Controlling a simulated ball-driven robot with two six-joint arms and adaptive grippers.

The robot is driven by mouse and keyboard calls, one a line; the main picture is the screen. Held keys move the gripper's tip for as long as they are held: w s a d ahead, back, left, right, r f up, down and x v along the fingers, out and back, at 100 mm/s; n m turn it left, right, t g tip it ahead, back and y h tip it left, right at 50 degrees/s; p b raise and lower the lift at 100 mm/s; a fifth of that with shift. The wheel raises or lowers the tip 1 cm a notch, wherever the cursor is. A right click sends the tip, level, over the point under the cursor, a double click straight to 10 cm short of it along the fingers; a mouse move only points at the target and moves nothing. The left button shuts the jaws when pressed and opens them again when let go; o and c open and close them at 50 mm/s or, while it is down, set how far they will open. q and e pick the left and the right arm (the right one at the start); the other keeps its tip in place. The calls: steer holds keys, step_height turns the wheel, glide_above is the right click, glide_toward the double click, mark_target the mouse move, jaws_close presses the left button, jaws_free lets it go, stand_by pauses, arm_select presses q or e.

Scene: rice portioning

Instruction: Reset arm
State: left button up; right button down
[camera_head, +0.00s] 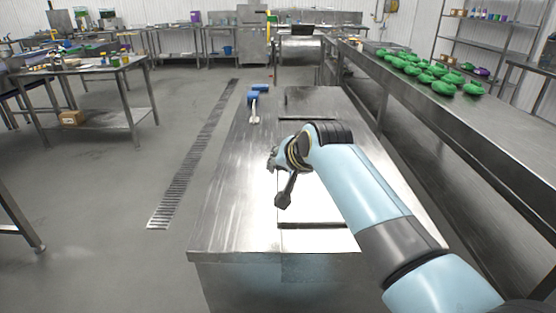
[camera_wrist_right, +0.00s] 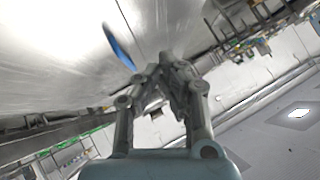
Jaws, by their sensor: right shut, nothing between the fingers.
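My right arm (camera_head: 362,184) reaches in from the lower right over the steel table (camera_head: 232,215). My right gripper (camera_head: 271,160) is partly hidden behind the wrist and appears above the table's middle. In the right wrist view the gripper's fingers (camera_wrist_right: 166,68) meet at the tips, with nothing between them. My left arm and gripper are not in view.
Blue-headed utensils (camera_head: 253,98) lie at the table's far end. Several green items (camera_head: 428,72) stand on the long counter (camera_head: 450,110) at right. A side table (camera_head: 90,72) stands at far left.

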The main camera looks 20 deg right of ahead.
steer(key=s+d+f+n+g+h, duration=0.15)
steer(key=s+d, duration=0.25)
steer(key=s, duration=0.6)
steer(key=s+d+f+n+g, duration=0.1)
steer(key=s+d+f+g, duration=0.15)
steer(key=s, duration=0.75)
steer(key=s+d+r+n+g+h, duration=0.1)
steer(key=s+d+n, duration=0.1)
steer(key=s, duration=0.8)
steer(key=s+d+r+n+g, duration=0.1)
steer(key=s+d+r+n, duration=0.1)
steer(key=s, duration=0.9)
step_height(320, 180, down, 35)
steer(key=s+d+g+b, duration=0.2)
steer(key=d+b, duration=0.1)
steer(key=b, duration=0.5)
steer(key=s+f+g+b, duration=0.1)
steer(key=s+f+b, duration=0.5)
steer(key=s+f, duration=1.1)
step_height(320, 180, down, 5)
steer(key=shift+s+d+b, duration=0.3)
steer(key=shift+s+b, duration=0.05)
steer(key=shift+s, duration=0.05)
steer(key=shift+m, duration=0.25)
